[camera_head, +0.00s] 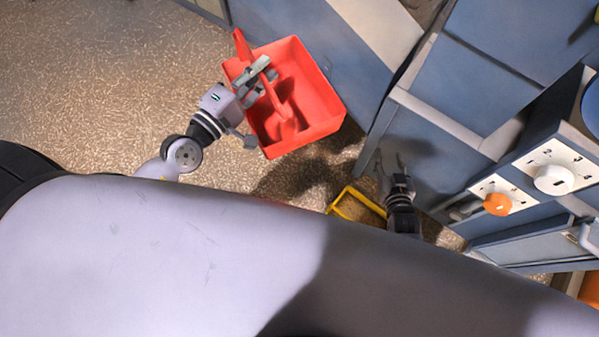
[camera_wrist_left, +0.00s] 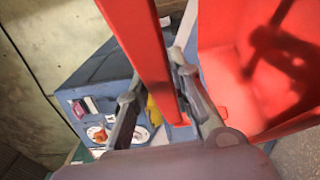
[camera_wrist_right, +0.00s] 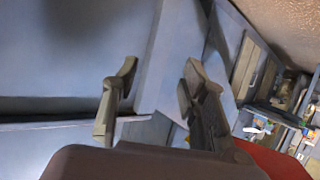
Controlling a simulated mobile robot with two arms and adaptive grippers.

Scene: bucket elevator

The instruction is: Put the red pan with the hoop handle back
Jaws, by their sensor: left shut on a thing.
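The red pan (camera_head: 328,97) is an open square box with a hoop handle (camera_head: 242,48) arching across it. In the head view it is up at the centre, beside the blue machine. My left gripper (camera_head: 258,82) is shut on the hoop handle. In the left wrist view the handle (camera_wrist_left: 138,40) runs between the fingers (camera_wrist_left: 160,105), and the pan's red inside (camera_wrist_left: 232,85) shows at the right. My right gripper (camera_head: 392,165) is open and empty in front of the blue machine. Its spread fingers also show in the right wrist view (camera_wrist_right: 155,95).
A blue machine cabinet (camera_head: 415,150) fills the right side, with an orange knob (camera_head: 497,204) and a white knob (camera_head: 554,179) on panels. A yellow-edged container (camera_head: 352,205) is low near my right gripper. Speckled floor (camera_head: 120,70) is clear at the left.

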